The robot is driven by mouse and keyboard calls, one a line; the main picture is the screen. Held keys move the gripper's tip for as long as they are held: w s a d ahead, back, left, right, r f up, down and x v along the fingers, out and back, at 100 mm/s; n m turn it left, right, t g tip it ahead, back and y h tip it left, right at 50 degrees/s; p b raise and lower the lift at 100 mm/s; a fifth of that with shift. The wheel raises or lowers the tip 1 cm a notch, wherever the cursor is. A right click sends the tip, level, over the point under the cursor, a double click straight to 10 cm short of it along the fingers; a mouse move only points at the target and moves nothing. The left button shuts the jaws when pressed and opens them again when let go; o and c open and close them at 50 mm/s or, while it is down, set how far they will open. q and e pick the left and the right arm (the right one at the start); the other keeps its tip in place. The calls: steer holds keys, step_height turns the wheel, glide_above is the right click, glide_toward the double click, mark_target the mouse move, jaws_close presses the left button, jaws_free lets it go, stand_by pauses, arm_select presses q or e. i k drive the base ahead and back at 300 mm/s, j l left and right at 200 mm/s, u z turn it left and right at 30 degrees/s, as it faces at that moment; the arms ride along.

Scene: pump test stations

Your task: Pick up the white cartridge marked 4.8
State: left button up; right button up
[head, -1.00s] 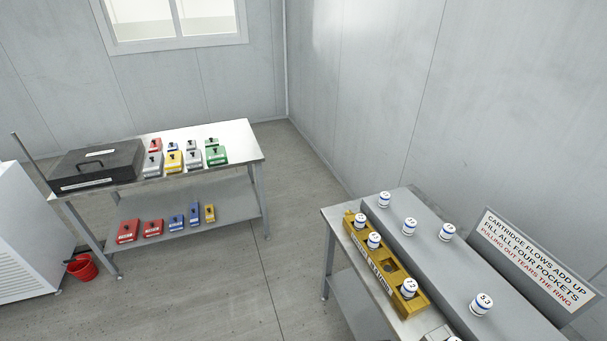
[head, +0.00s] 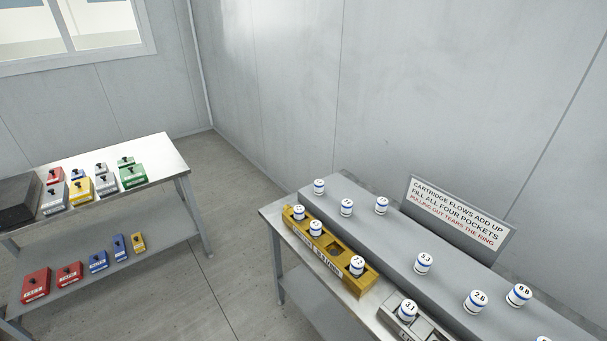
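Several white cartridges with blue bands stand on a long grey raised shelf (head: 385,228) on the right table. The readable ones look like 5.3 (head: 423,263), 2.6 (head: 476,301) and 8.8 (head: 519,295). Three at the shelf's far end (head: 319,187) have marks too small to read, and one at the bottom edge is cut off. I cannot make out a 4.8 on any cartridge. A yellow block (head: 371,282) holds three cartridges, the nearest apparently 7.2 (head: 357,266), and one pocket is open. Neither gripper is in view.
A grey block (head: 432,330) in front holds a cartridge that looks like 3.1 (head: 408,310). A left table (head: 152,150) carries coloured boxes. Bare floor (head: 225,270) lies between the tables.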

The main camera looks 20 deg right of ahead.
mark_target(319, 184)
steer(key=i+j+z, duration=0.3)
steer(key=i+j, duration=0.2)
steer(key=j, duration=0.15)
steer(key=i+j+z, duration=0.15)
steer(key=j, duration=0.25)
steer(key=i, duration=0.1)
